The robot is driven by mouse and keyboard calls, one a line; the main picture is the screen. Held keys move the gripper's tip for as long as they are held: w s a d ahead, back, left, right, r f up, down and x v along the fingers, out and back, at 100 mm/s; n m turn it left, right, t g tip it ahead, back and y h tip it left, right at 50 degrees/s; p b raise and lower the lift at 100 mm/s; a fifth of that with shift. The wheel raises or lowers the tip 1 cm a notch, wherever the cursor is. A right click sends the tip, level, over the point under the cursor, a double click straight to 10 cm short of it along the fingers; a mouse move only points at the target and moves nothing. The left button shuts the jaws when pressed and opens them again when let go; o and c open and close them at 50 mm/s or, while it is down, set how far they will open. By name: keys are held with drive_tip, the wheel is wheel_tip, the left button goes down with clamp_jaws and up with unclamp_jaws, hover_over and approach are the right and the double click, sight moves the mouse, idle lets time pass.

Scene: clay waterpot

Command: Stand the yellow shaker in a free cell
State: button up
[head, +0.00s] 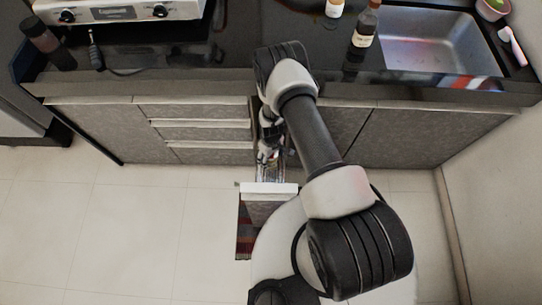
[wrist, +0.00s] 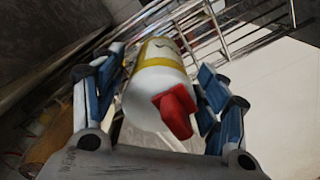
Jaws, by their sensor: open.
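A white container with yellow bands and a red top (wrist: 155,82) is in the wrist view; I take it for the yellow shaker. It lies between the two fingers of my gripper (wrist: 158,68), its red top towards the camera. The fingers are open on either side, close to its sides; contact cannot be told. In the head view my gripper (head: 267,152) is low, over the narrow pulled-out wire rack (head: 270,173) in front of the cabinets. The rack's rails (wrist: 240,37) show beyond the container in the wrist view. Its cells cannot be made out, and the shaker is not clear in the head view.
The rack's pale-topped front (head: 268,188) sticks out over the tiled floor. On the counter stand a dark bottle (head: 365,27), a small pale bottle (head: 334,8), a dark container (head: 45,42) and a sink (head: 430,42). Cabinet fronts flank the rack; the floor at left is clear.

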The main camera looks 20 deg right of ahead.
wheel_tip(320, 180, up, 11)
drive_tip(key=p, duration=0.4)
drive_tip(key=shift+r, duration=0.15)
drive_tip(key=shift+w+r, duration=0.1)
drive_tip(key=shift+r, duration=0.65)
wheel_tip(320, 180, up, 34)
drive_tip(key=w+m+t, duration=0.2)
drive_tip(key=s+r+m+t, duration=0.1)
drive_tip(key=s+r+m, duration=0.1)
drive_tip(key=s+r, duration=1)
drive_tip(key=s+r+m+t, duration=0.1)
drive_tip(key=s+r, duration=0.5)
drive_tip(key=s, duration=0.5)
drive_tip(key=shift+s+t, duration=0.25)
drive_tip(key=shift+t, duration=0.05)
